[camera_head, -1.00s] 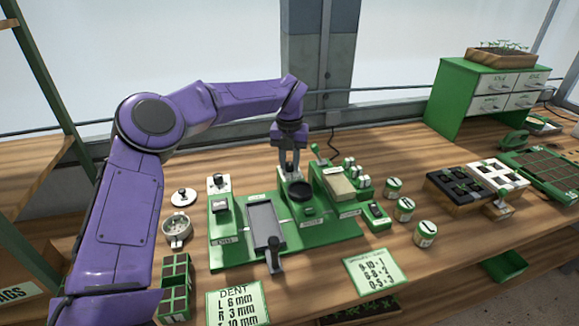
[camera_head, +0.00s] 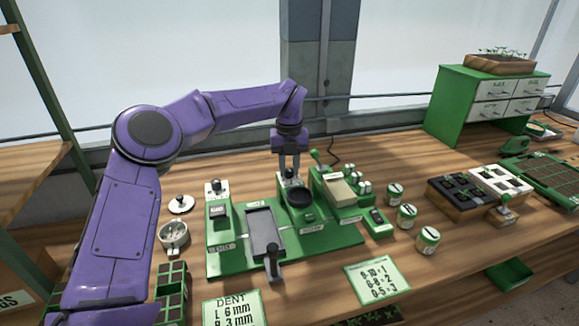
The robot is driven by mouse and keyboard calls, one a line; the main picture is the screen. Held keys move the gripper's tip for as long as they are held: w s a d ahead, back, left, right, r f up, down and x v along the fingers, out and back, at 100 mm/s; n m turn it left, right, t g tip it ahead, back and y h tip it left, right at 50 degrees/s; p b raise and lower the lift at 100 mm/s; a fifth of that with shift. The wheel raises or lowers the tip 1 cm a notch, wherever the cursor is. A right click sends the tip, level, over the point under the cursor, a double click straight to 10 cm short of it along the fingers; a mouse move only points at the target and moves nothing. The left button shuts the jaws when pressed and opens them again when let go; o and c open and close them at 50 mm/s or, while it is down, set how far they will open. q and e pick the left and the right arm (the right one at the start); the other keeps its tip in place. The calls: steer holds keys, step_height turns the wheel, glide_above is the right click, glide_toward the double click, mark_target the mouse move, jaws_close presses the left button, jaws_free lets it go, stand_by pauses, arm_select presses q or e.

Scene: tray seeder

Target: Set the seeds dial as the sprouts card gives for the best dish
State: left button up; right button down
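My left gripper (camera_head: 290,167) points down at the back of the green seeder (camera_head: 340,237). Its fingertips are at a small white-plated dial (camera_head: 290,181) behind a black round cup (camera_head: 300,195). The fingers partly hide this dial, and I cannot tell whether they touch its knob. A second similar dial (camera_head: 216,188) stands at the back left. The dial labels are too small to read. A green-edged card (camera_head: 377,279) at the front has three lines, seemingly number ranges giving 1, 2 and 3. My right gripper is not in view.
A DENT card (camera_head: 233,309) lies front left. Three round tins (camera_head: 407,215) stand right of the seeder. A lever (camera_head: 273,262) sticks out in front. A green drawer cabinet (camera_head: 455,105) stands back right. Bare wood lies between the tins and dishes.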

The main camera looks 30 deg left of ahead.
mark_target(289, 168)
arm_select(q)
steer(key=o, duration=0.4)
steer(key=shift+w+a, duration=0.1)
steer(key=shift+o, duration=0.2)
steer(key=shift+w+f, duration=0.1)
steer(key=shift+f, duration=0.05)
step_height(289, 168, up, 11)
steer(key=shift+f, duration=0.2)
